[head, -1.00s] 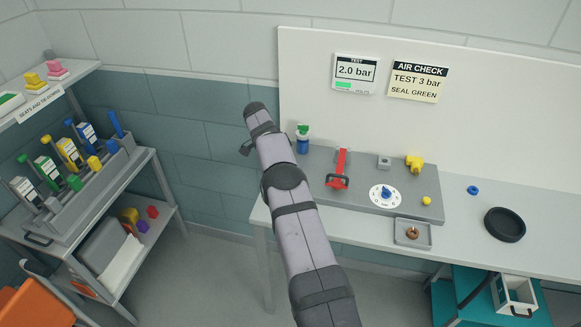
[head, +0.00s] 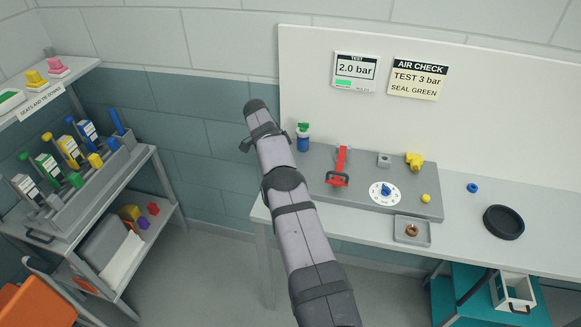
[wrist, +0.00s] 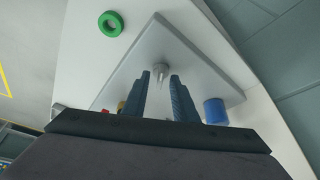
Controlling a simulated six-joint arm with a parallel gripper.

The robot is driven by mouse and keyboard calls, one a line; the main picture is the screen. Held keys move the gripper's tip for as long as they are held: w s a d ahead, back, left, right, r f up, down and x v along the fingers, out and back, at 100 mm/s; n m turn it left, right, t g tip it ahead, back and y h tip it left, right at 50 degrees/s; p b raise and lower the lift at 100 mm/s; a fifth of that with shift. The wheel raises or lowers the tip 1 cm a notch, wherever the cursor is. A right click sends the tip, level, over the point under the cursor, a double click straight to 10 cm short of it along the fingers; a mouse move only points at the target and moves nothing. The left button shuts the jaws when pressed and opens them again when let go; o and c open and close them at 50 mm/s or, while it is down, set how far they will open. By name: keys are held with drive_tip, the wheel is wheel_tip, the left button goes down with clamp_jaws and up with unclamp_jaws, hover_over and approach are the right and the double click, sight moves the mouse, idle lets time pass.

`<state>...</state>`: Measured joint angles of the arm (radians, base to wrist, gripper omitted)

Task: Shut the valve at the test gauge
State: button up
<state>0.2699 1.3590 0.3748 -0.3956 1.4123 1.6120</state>
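The test gauge (head: 356,72) on the back panel reads 2.0 bar, with a green mark. Below it, a grey plate (head: 300,180) bears a red lever-like part (head: 341,163), a white dial with a blue knob (head: 386,190) and a yellow fitting (head: 414,160). I cannot tell which is the valve. In the wrist view my gripper (wrist: 160,76) is open, its fingertips apart. A small pale metal peg (wrist: 160,70) on a grey slab (wrist: 195,62) shows between them; contact is not visible. In the head view my arm hides the gripper.
A blue cylinder (wrist: 215,111) stands right of the fingers and a green ring (wrist: 111,24) lies upper left. On the bench are a small tray (head: 400,240), a black round dish (head: 504,222) and a blue ring (head: 473,189). A shelf rack (head: 110,190) stands left.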

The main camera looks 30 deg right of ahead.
drive_tip(key=shift+r, duration=0.15)
drive_tip(key=p+v, duration=0.3)
drive_tip(key=v, duration=0.4)
drive_tip(key=shift+o, duration=0.3)
drive_tip(key=shift+a, duration=0.1)
